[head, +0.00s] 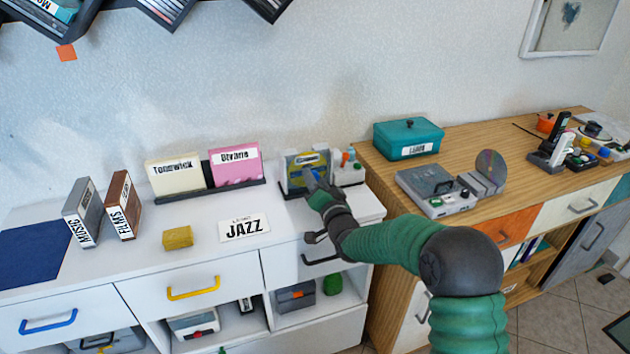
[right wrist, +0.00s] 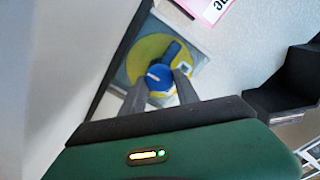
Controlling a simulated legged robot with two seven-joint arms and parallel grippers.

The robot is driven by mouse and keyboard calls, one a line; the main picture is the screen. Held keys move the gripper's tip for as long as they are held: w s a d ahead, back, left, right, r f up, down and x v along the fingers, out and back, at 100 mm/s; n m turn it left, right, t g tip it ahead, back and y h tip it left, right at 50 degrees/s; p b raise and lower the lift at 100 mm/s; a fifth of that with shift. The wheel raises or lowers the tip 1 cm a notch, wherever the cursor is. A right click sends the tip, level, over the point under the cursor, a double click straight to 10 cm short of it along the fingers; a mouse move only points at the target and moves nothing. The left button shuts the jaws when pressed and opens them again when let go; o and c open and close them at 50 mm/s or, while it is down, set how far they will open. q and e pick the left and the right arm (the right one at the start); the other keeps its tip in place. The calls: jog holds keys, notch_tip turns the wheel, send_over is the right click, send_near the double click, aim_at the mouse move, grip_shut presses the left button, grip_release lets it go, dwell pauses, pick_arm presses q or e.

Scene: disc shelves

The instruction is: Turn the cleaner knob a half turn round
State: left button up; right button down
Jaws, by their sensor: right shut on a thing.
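The cleaner (head: 296,178) is a grey upright unit with a yellow-green round face, standing at the right end of the white cabinet's top. Its blue knob (right wrist: 161,74) sits on that yellow-green face (right wrist: 146,50) in the right wrist view, with a pale line on it and a darker blue arm pointing up and right. My right gripper (head: 314,187) reaches the knob from the front. In the right wrist view its two dark fingers (right wrist: 161,84) are on either side of the knob, shut on it. The fingers hide part of the knob in the head view. My left gripper is out of view.
Small bottles (head: 348,160) stand just right of the cleaner. Cream (head: 173,173) and pink (head: 235,166) record sleeves stand to its left. A JAZZ card (head: 244,229) and a yellow block (head: 177,238) lie in front. A wooden cabinet with a teal box (head: 408,137) is at the right.

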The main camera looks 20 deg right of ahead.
jog(key=shift+a+f+m, duration=0.1)
jog(key=shift+f+m, duration=0.2)
jog(key=shift+f, duration=0.25)
jog(key=c, duration=1.4)
grip_release()
jog(key=o, duration=0.5)
jog(key=shift+r, duration=0.25)
jog(key=s+p, duration=0.1)
jog(key=s, duration=1.5)
jog(key=shift+s+d+p, duration=0.35)
